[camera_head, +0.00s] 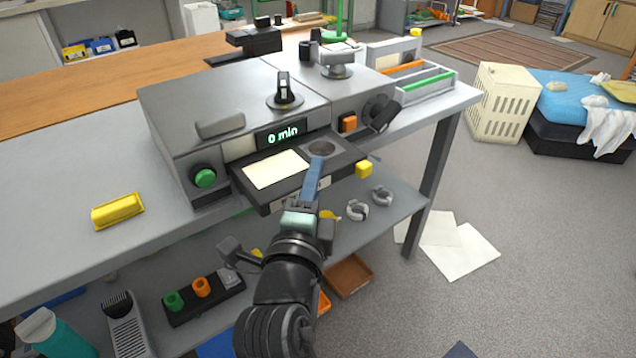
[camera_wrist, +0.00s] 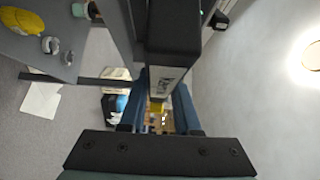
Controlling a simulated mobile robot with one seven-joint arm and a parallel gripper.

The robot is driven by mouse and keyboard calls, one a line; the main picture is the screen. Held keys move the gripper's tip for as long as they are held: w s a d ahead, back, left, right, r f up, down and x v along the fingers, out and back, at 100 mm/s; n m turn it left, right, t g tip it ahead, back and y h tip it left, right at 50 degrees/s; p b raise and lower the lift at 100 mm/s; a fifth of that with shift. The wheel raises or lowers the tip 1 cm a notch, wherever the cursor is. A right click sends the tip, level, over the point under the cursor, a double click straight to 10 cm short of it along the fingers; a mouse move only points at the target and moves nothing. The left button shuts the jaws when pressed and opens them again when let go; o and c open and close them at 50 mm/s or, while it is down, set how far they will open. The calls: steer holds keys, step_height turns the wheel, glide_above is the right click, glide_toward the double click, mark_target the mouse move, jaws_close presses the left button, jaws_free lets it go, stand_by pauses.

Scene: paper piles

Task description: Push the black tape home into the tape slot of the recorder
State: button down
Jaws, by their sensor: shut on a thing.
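The grey recorder (camera_head: 220,92) stands on the bench, its display (camera_head: 284,135) reading "0 min". The black tape (camera_head: 268,193), with a pale label on top and a round dark patch at the right, juts out of the recorder's front below the display. How deep it sits in the slot is hidden. My gripper (camera_head: 316,168) is at the tape's front edge, its blue fingers closed on it; one finger shows on top. In the wrist view the black tape (camera_wrist: 174,32) fills the top middle, and my gripper's blue fingers (camera_wrist: 162,105) lie along both its sides.
A green knob (camera_head: 205,177) is on the recorder's front left, and a yellow eraser-like block (camera_head: 117,210) lies on the bench. The lower shelf (camera_head: 385,208) holds grey clips and other items. Papers (camera_head: 460,250) lie on the floor.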

mark_target(293, 154)
steer(key=shift+w+a+b, duration=0.55)
steer(key=shift+w, duration=0.25)
steer(key=shift+w+a, duration=0.1)
steer(key=shift+w+a+r+b, duration=0.1)
steer(key=shift+w+a+b, duration=0.35)
steer(key=shift+w, duration=0.15)
steer(key=shift+w+a+b, duration=0.35)
steer(key=shift+w+b, duration=0.1)
steer(key=shift+w, duration=0.1)
steer(key=shift+w+a, duration=0.15)
steer(key=shift+w, duration=0.05)
stand_by(0.5)
steer(key=shift+w, duration=0.1)
steer(key=c, duration=0.6)
jaws_free()
steer(key=shift+a, duration=0.1)
steer(key=shift+o, duration=0.3)
steer(key=shift+r, duration=0.1)
